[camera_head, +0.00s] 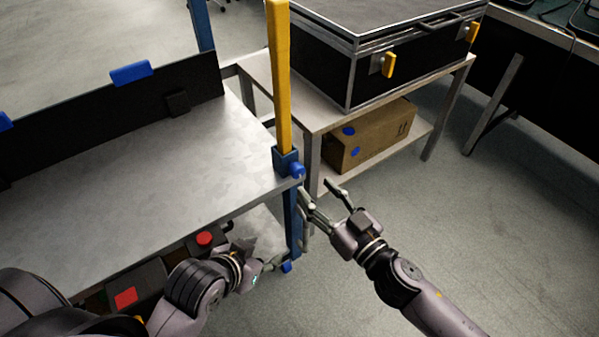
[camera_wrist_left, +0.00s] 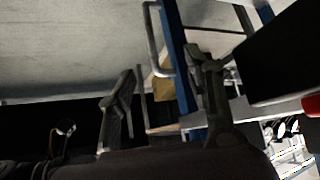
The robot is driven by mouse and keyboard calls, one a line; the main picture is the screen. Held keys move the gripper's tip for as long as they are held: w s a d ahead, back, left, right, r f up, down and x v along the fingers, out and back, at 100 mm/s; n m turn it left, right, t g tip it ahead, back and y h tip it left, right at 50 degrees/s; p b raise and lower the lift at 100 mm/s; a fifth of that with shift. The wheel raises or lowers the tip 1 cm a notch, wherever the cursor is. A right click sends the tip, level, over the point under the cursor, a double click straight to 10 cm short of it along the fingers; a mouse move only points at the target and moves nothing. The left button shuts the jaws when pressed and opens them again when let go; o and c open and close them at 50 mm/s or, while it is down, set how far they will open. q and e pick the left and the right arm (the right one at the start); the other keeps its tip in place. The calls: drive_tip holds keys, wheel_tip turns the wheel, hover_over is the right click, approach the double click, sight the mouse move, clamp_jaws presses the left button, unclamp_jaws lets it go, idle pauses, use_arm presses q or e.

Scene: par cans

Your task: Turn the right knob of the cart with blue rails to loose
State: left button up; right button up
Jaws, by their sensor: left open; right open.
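The cart with blue rails (camera_head: 150,190) fills the left of the head view, with a grey metal top. At its near right corner a blue post (camera_head: 292,220) carries a yellow upright bar (camera_head: 280,80). A round blue knob (camera_head: 297,170) sits on the post's collar at top level. A second blue knob (camera_head: 286,267) is lower on the post. My right gripper (camera_head: 317,192) is open and empty, just right of and below the upper knob. My left gripper (camera_head: 272,263) is open beside the lower knob, partly hidden. In the left wrist view its fingers (camera_wrist_left: 165,85) are spread near the blue post (camera_wrist_left: 180,60).
Below the cart top are boxes with red buttons (camera_head: 204,238). Behind, a bench (camera_head: 315,115) bears a black case (camera_head: 320,60), with a cardboard box (camera_head: 370,135) on its lower shelf. The floor (camera_head: 500,230) at right is clear.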

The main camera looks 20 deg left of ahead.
sight(300, 173)
drive_tip(key=x, duration=0.6)
drive_tip(key=shift+a+b, duration=0.1)
drive_tip(key=shift+b, duration=0.3)
use_arm(q)
drive_tip(key=shift+w+d+r+t+h, duration=0.15)
drive_tip(key=shift+w+d+r+t, duration=0.1)
drive_tip(key=shift+w+r+t, duration=0.4)
drive_tip(key=shift+w+d+r+t+h, duration=0.2)
drive_tip(key=shift+w+d+r+t, duration=0.25)
drive_tip(key=shift+w, duration=0.35)
drive_tip(key=shift+w+d+r+t+h, duration=0.15)
drive_tip(key=shift+w+r+t, duration=0.25)
drive_tip(key=shift+w+r, duration=0.3)
use_arm(e)
drive_tip(key=shift+w+a, duration=0.4)
drive_tip(key=shift+a, duration=0.1)
use_arm(q)
drive_tip(key=shift+f, duration=0.1)
use_arm(e)
drive_tip(key=shift+c, duration=0.4)
use_arm(q)
drive_tip(key=shift+a, duration=0.1)
use_arm(e)
clamp_jaws()
